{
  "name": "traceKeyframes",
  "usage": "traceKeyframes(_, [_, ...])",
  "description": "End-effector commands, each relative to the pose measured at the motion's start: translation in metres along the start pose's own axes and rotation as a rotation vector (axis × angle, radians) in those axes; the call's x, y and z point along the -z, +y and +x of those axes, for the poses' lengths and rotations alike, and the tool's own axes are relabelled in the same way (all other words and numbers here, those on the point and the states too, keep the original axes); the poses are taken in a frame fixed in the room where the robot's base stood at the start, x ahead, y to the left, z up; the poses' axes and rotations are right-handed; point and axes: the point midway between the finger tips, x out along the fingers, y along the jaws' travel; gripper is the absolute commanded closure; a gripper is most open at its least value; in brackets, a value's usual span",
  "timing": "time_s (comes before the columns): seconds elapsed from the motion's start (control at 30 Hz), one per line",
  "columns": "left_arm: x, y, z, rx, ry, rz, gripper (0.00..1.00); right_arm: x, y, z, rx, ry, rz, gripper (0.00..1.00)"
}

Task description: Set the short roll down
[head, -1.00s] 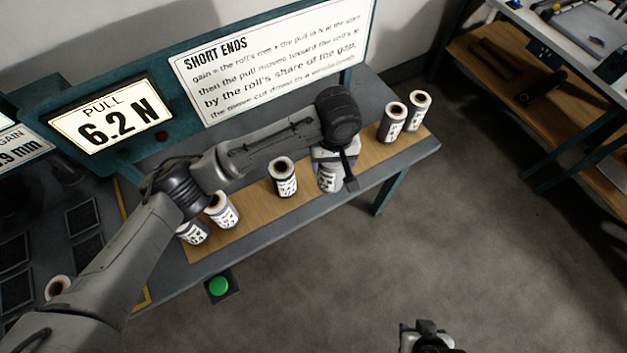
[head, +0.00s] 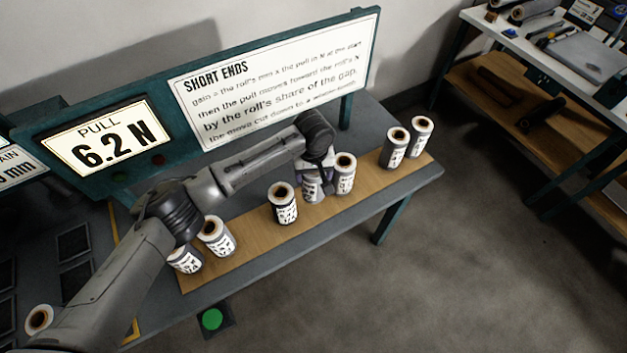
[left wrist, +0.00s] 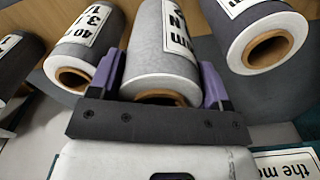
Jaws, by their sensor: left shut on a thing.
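My left gripper (head: 314,171) is shut on a grey roll (head: 312,188) with a white label, at the wooden strip (head: 365,180) on the bench. The left wrist view shows this roll (left wrist: 166,45) between the two purple fingers (left wrist: 160,72), its open core end toward the camera. The roll looks upright and close to the strip; I cannot tell whether its base touches. Another roll (head: 344,175) stands close on its right, and one (head: 283,204) stands on its left with a gap. My right gripper is not in view.
Two rolls (head: 396,150) (head: 420,138) stand at the strip's right end, two (head: 215,237) (head: 185,260) at its left end. A sign board (head: 275,75) and a display reading 6.2 N (head: 110,142) rise behind. Bare strip lies right of the middle rolls.

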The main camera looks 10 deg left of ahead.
Motion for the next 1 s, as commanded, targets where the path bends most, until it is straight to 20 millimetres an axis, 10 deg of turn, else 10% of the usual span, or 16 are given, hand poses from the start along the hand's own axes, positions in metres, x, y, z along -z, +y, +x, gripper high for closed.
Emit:
traceKeyframes(0.8, [-0.001, 0.0, 0.042, 0.0, -0.001, 0.0, 0.56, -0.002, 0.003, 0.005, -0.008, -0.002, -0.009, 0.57])
traceKeyframes(0.83, [0.0, 0.0, 0.043, 0.0, 0.0, 0.0, 0.26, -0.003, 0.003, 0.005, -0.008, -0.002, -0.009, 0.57])
traceKeyframes(1.0, [0.0, 0.0, 0.043, 0.0, 0.0, 0.0, 0.1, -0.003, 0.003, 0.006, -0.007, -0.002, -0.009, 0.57])
